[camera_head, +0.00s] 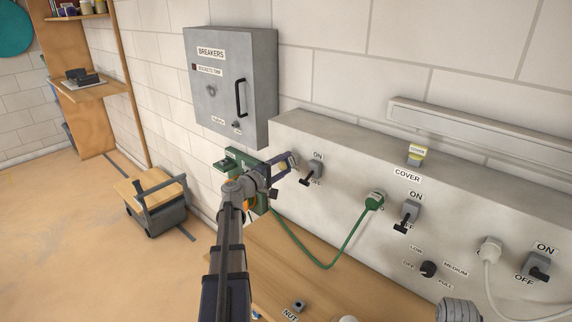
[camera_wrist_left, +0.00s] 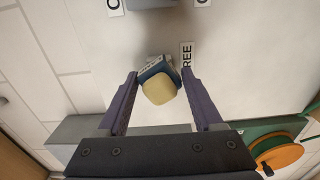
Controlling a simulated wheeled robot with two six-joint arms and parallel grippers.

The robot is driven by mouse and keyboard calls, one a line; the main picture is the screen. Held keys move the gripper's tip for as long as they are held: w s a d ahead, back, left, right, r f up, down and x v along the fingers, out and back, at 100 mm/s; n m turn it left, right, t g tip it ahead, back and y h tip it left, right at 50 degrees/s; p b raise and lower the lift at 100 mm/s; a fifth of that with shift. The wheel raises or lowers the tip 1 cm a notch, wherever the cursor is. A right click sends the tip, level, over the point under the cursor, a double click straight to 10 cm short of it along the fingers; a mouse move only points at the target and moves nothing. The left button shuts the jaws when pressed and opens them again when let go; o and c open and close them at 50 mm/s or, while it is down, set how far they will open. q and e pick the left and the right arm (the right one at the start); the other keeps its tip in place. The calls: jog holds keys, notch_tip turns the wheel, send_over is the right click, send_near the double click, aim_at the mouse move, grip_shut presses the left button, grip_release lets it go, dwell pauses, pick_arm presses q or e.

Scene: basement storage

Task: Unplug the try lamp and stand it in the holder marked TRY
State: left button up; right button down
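The try lamp, as I take it, is a small blue block with a cream cap (camera_wrist_left: 159,88), close to the wall panel beside a label ending in REE in the left wrist view. In the head view its pale end shows small at the gripper (camera_head: 292,161). My left gripper (camera_wrist_left: 160,75) is open, with one purple finger on each side of the lamp; a small gap seems to remain. In the head view the left gripper (camera_head: 281,166) reaches the panel's left end. I see no holder marked TRY.
A green plug (camera_head: 375,200) with a hanging green cord sits right of the gripper. Switches, including one by the gripper (camera_head: 312,175), project from the panel. The breaker box (camera_head: 232,90) hangs behind. A green bracket with an orange reel (camera_wrist_left: 280,157) is close by. The wooden bench (camera_head: 275,245) lies below.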

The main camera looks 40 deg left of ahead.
aim_at(280, 167)
pick_arm(q)
grip_shut()
jog(key=shift+s+a, duration=0.1)
jog(key=shift+s, duration=0.65)
dwell(0.7)
jog(key=shift+s+a, duration=0.1)
jog(key=shift+s, duration=1.05)
